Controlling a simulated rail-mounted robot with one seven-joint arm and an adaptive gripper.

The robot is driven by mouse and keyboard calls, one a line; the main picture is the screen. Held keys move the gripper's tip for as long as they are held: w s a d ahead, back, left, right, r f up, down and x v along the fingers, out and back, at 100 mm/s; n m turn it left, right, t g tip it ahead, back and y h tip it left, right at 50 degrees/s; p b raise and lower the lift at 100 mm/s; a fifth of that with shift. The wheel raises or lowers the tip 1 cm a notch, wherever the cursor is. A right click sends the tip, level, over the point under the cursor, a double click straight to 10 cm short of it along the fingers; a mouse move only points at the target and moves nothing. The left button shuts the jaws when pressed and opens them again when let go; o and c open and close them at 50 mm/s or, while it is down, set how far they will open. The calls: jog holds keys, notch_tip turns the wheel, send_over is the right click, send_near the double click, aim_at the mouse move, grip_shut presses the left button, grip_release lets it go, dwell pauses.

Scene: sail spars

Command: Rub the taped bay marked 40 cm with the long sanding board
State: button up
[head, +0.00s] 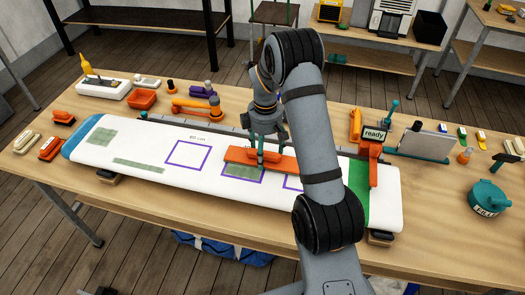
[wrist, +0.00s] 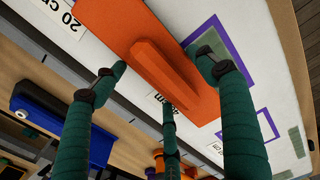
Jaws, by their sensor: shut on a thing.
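The long sanding board is orange with a raised handle ridge. My gripper (head: 261,153) is shut on this sanding board (head: 288,161), with green fingers on both sides of the handle (wrist: 170,75) in the wrist view. The board lies along the upper edge of the middle purple-taped bay (head: 243,180) on a white spar. A grey-green patch (head: 240,171) shows inside that bay below the board. I cannot tell whether the board presses on the surface.
Left of it is the bay marked 60 cm (head: 187,155). Another taped bay (head: 293,183) is partly behind my arm; a 20 cm label (wrist: 65,20) shows in the wrist view. A "ready" sign (head: 375,133) and orange stand rise at the spar's right end. Tools line the bench's back.

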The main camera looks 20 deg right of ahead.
notch_tip(320, 180, up, 5)
jog(key=p, duration=0.4)
dwell(0.3)
jog(key=shift+s+a+r+p, duration=0.1)
jog(key=shift+s+a+p, duration=0.2)
jog(key=shift+s, duration=0.2)
jog(key=shift+s+a+r+p, duration=0.1)
jog(key=shift+s+a+p, duration=0.15)
jog(key=shift+s, duration=0.2)
jog(key=shift+s+a, duration=0.3)
jog(key=shift+s, duration=0.1)
jog(key=shift+f, duration=0.1)
jog(key=shift+w, duration=0.1)
jog(key=shift+f, duration=0.1)
